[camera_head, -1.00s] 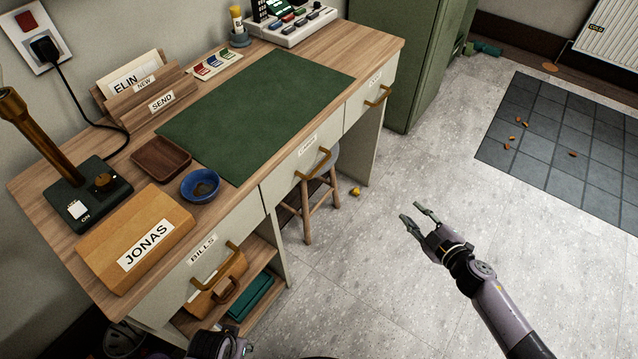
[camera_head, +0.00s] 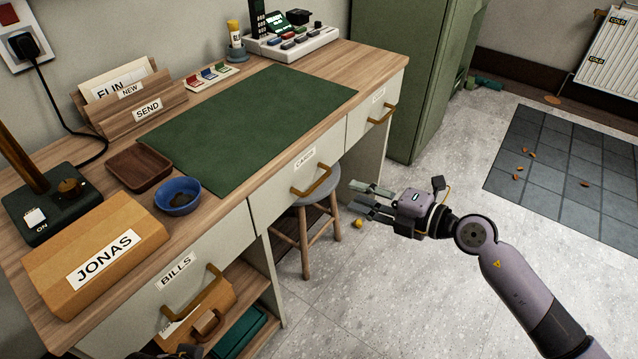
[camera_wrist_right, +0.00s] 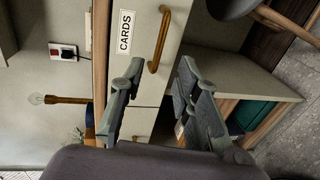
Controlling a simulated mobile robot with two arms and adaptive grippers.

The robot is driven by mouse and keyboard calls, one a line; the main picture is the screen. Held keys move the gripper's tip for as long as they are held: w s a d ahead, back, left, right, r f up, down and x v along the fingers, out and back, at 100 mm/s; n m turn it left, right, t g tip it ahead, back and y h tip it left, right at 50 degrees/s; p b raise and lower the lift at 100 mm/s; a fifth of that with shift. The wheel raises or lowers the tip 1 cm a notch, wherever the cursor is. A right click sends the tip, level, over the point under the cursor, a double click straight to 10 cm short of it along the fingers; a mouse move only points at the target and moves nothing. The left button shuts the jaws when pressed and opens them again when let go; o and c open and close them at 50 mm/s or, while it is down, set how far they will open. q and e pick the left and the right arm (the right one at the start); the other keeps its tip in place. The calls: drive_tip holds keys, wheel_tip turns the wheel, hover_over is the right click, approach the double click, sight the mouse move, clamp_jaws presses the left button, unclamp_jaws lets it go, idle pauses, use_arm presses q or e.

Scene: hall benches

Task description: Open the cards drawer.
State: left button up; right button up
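The CARDS drawer (camera_head: 270,190) is the middle drawer of the desk, and its front looks flush, so it is shut. Its brass bar handle (camera_head: 312,181) shows below the label. In the right wrist view the CARDS label (camera_wrist_right: 125,32) and the handle (camera_wrist_right: 160,42) are ahead of the fingers. My right gripper (camera_head: 352,197) is open and empty, to the right of the handle and apart from it. Its spread fingers (camera_wrist_right: 160,75) also show in the wrist view. Only a dark bit of my left gripper (camera_head: 182,352) shows at the bottom edge; its fingers are hidden.
The BILLS drawer (camera_head: 160,290) is at the left, and another drawer (camera_head: 365,125) is at the right. A stool (camera_head: 322,215) stands under the desk. A green cabinet (camera_head: 400,70) stands beyond the desk. The floor (camera_head: 400,290) right of the desk is mostly clear.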

sight(319, 180)
use_arm(q)
drive_tip(key=shift+w+d+t+h+b, duration=0.1)
drive_tip(key=shift+w+d+t+b, duration=0.3)
drive_tip(key=shift+w, duration=0.5)
drive_tip(key=shift+w+d+t+h+b, duration=0.15)
drive_tip(key=shift+w+t+b, duration=0.15)
drive_tip(key=shift+w+t, duration=0.45)
drive_tip(key=shift+w+d+t+h+b, duration=0.1)
drive_tip(key=shift+w+d+t+b, duration=0.2)
drive_tip(key=shift+w, duration=0.8)
use_arm(e)
drive_tip(key=shift+x, duration=5.65)
drive_tip(key=shift+c, duration=0.5)
clamp_jaws()
drive_tip(key=shift+f, duration=0.1)
